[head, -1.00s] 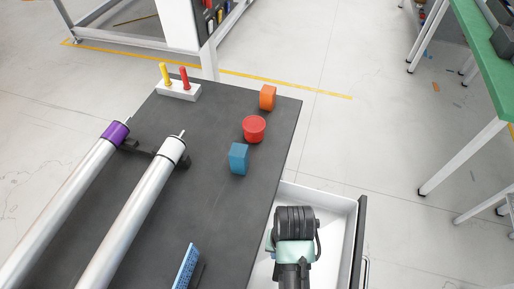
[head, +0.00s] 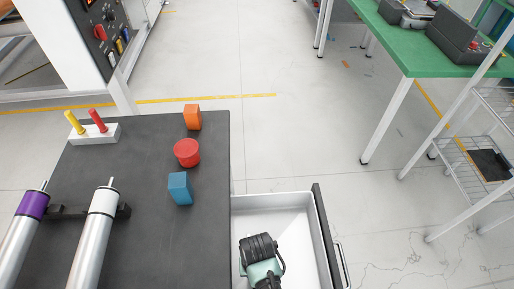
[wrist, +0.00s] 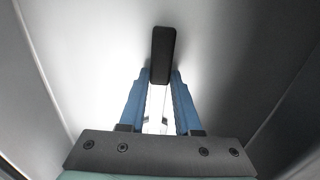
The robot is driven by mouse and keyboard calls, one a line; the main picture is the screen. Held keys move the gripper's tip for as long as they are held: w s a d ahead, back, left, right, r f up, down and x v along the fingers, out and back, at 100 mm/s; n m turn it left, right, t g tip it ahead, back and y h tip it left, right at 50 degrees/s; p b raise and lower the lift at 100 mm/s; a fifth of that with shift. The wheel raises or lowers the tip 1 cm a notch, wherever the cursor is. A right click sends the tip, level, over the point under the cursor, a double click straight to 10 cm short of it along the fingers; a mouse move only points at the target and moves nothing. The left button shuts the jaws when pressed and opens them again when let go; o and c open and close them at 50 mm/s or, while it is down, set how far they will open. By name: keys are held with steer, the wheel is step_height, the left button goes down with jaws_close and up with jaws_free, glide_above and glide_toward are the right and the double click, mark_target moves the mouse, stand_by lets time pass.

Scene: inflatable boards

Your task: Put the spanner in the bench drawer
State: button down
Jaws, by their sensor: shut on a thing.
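The bench drawer (head: 272,206) is pulled out from the right side of the dark bench and is white inside. My arm reaches down into it in the head view, and my wrist hides the fingers there. In the wrist view my gripper (wrist: 161,78) has its two blue fingers closed on a dark bar, which I take as the spanner (wrist: 163,48). Its far end sticks out past the fingertips. The pale drawer interior surrounds it. I cannot tell whether the spanner touches the drawer floor.
On the bench top (head: 150,235) stand a blue block (head: 180,188), a red cylinder (head: 187,153), an orange block (head: 192,117), a white holder (head: 95,134) with yellow and red pegs, and metal rollers (head: 92,245). A green table (head: 425,50) and wire rack (head: 470,165) stand right. Floor between is clear.

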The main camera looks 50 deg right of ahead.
steer(key=shift+f, duration=0.2)
steer(key=c, duration=0.6)
jaws_free()
step_height(320, 180, up, 12)
steer(key=p, duration=0.2)
steer(key=shift+r, duration=0.15)
steer(key=shift+w, duration=0.15)
